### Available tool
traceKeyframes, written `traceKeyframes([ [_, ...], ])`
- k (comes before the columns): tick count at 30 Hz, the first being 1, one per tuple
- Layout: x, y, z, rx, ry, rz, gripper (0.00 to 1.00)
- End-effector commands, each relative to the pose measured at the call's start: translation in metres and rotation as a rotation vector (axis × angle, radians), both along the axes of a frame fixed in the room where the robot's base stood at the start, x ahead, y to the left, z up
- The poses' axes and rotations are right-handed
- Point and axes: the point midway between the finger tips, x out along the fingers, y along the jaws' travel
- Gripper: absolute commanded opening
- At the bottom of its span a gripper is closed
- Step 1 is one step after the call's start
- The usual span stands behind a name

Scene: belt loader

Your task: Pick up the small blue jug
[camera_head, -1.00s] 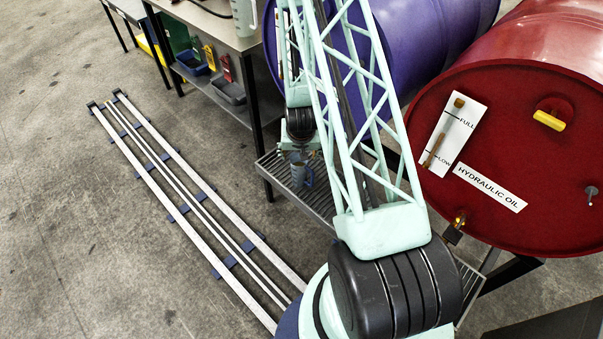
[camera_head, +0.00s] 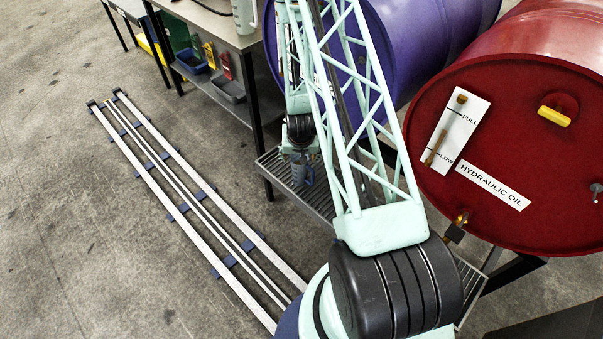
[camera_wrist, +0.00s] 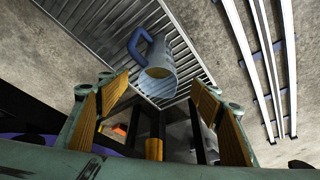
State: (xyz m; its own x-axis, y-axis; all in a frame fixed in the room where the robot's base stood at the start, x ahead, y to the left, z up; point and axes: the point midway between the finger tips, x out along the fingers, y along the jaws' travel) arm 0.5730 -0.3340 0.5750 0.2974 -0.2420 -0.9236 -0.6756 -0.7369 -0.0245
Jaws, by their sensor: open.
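The small blue jug (camera_wrist: 158,68) stands on a slatted metal grate, its darker blue handle toward the left in the wrist view. In the head view the jug (camera_head: 307,178) shows just below my gripper (camera_head: 301,158), partly hidden by it. In the wrist view my gripper (camera_wrist: 160,95) is open, with its wood-coloured finger pads wide apart. The jug appears in the gap's line, just ahead of the fingertips. I see no contact between pads and jug.
The grate (camera_head: 325,203) runs below the purple drum (camera_head: 425,45) and red drum (camera_head: 490,140). A bench (camera_head: 215,22) with a pale jug (camera_head: 244,14) and bins below stands behind. Floor rails (camera_head: 185,195) lie left. Open floor is farther left.

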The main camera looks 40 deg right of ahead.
Motion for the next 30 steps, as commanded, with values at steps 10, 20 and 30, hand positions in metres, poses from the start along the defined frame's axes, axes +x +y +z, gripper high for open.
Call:
traceKeyframes([
  [10, 0.007, -0.006, -0.022, 0.000, 0.000, 0.000, 0.59],
  [20, 0.007, -0.006, -0.022, 0.000, 0.000, 0.000, 0.59],
  [30, 0.013, -0.013, -0.042, 0.000, 0.000, 0.000, 0.59],
])
